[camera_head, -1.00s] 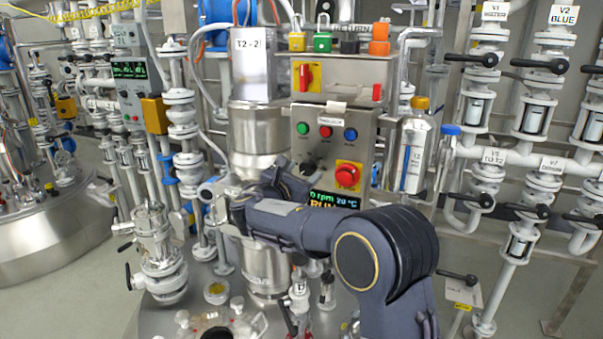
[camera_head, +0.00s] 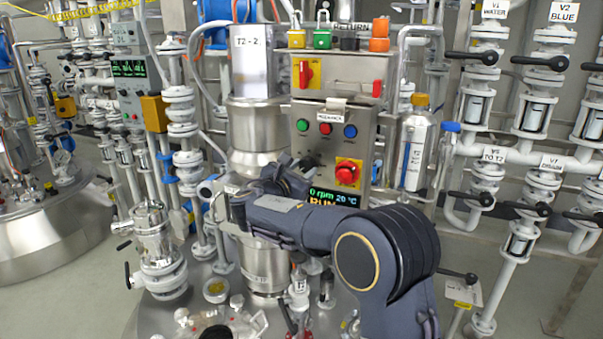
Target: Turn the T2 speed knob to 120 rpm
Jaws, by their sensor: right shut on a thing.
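The T2 control box (camera_head: 333,112) stands in the middle of the view. Its display (camera_head: 333,198) reads 0 rpm, 20 °C and RUN. My right gripper (camera_head: 288,175) is at the box's lower left, just left of the display, with its fingers toward the panel. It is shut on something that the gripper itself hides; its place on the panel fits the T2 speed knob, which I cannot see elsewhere. The knob's pointer and scale are hidden too. My left gripper is not in view.
A red emergency button (camera_head: 347,172) on a yellow plate sits close right of the gripper. Green, red and blue buttons (camera_head: 325,129) are above. A steel bottle (camera_head: 415,150) stands at right. Glass and steel fittings (camera_head: 160,250) crowd the lower left.

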